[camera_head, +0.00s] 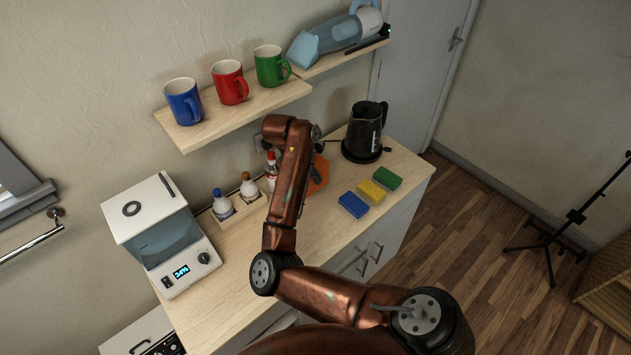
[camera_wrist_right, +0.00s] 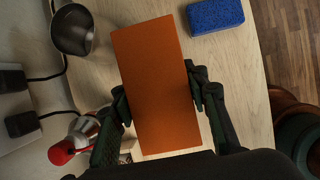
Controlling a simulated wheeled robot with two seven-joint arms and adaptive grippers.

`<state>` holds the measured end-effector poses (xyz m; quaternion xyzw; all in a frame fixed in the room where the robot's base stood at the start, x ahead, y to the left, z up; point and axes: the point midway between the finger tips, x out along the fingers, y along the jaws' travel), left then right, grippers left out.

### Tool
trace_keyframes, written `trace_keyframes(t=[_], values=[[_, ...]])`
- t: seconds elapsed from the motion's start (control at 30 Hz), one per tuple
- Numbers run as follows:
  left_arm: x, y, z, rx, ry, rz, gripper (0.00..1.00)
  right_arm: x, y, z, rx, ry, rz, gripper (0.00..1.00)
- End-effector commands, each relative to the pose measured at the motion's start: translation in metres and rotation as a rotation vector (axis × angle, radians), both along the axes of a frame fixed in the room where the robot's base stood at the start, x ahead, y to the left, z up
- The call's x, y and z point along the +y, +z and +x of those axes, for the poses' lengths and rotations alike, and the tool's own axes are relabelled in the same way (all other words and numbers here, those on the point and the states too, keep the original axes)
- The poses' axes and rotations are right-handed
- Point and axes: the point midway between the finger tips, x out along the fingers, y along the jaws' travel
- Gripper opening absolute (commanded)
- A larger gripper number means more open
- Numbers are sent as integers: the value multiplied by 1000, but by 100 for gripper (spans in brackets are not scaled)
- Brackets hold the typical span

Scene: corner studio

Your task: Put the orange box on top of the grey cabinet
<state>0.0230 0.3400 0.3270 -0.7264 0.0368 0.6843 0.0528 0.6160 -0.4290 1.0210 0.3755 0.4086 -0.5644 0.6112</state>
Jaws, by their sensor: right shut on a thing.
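The orange box (camera_wrist_right: 157,85) fills the middle of the right wrist view, between the two dark fingers of my right gripper (camera_wrist_right: 162,97), which is shut on it. In the head view only part of the orange box (camera_head: 319,174) shows, behind my right arm, above the wooden counter near the bottles. The gripper's fingers are mostly hidden there. I cannot tell whether the box touches the counter. A light grey cabinet front with handles (camera_head: 384,243) shows under the counter; I cannot tell whether this is the task's grey cabinet. My left gripper is out of view.
A black kettle (camera_head: 362,136) and several coloured sponges (camera_head: 370,190) stand right of the box. Bottles in a holder (camera_head: 237,212) and a white appliance (camera_head: 162,238) are left. A shelf with mugs (camera_head: 236,112) hangs above. The counter's front middle (camera_head: 325,235) is clear.

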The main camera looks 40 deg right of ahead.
Motion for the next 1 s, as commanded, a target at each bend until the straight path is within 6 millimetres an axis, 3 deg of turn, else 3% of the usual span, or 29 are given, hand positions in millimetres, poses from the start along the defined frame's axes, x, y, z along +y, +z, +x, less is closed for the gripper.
trace_keyframes(t=[0.1, 0.3, 0.53, 0.77, 1.0], values=[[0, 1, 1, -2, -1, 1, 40, -21, -22, 8, 3, -2, -1, 12], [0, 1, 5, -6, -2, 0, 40, -41, -47, 17, 0, -3, -2, 12], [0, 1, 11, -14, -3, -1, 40, -49, -58, 21, -1, -4, -2, 12], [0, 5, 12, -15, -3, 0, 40, -52, -89, 22, 1, -4, -1, 12], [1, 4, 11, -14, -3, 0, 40, -51, -92, 23, -3, -4, -1, 12]])
